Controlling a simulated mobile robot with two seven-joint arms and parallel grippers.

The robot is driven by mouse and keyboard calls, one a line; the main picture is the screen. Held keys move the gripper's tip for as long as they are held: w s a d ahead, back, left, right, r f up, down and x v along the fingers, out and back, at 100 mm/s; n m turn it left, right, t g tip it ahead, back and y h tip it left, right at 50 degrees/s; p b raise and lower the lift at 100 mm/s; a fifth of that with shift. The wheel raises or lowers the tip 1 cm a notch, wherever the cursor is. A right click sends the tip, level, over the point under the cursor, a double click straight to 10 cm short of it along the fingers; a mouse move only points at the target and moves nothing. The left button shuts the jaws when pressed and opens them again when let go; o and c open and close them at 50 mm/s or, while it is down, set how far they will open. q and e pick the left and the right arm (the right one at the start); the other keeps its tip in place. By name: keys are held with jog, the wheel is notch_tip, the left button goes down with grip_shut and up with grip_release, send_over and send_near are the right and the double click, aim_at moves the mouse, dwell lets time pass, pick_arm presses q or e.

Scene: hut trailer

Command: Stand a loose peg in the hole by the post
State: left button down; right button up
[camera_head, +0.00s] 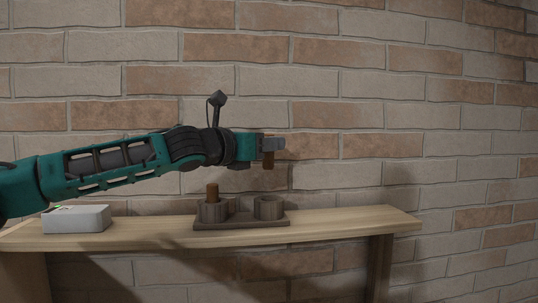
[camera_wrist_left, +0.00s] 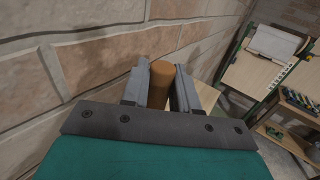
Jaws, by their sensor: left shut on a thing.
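My left gripper (camera_head: 270,146) is shut on a brown wooden peg (camera_head: 268,161) and holds it upright, well above the shelf. In the left wrist view the peg (camera_wrist_left: 161,84) sits between the two grey fingers of the gripper (camera_wrist_left: 160,88). Below is a dark wooden holder (camera_head: 243,223) with two round cups. A second brown peg, the post (camera_head: 212,192), stands in the left cup (camera_head: 213,211). The right cup (camera_head: 269,207) shows no peg; its inside is barely visible. The held peg is roughly over the right cup, clear of it. My right gripper is not in view.
The holder stands on a narrow wooden shelf (camera_head: 346,219) against a brick wall (camera_head: 420,120). A white box (camera_head: 76,219) is at the shelf's left. The shelf right of the holder is bare. The left wrist view shows shelving (camera_wrist_left: 268,62) off to the right.

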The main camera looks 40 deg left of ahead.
aim_at(268, 168)
pick_arm(q)
jog(key=shift+w+a+r, duration=0.15)
jog(key=shift+w+r, duration=0.1)
jog(key=shift+r, duration=0.05)
jog(key=shift+s, duration=0.1)
jog(key=shift+f+b, duration=2.05)
jog(key=shift+f, duration=0.95)
jog(key=shift+f, duration=0.1)
jog(key=shift+f+b, duration=1.75)
jog(key=shift+f, duration=0.4)
jog(key=c, duration=0.8)
grip_release()
jog(key=shift+f, duration=0.1)
jog(key=shift+c, duration=0.2)
jog(key=shift+o, duration=0.3)
jog(key=shift+f, duration=0.1)
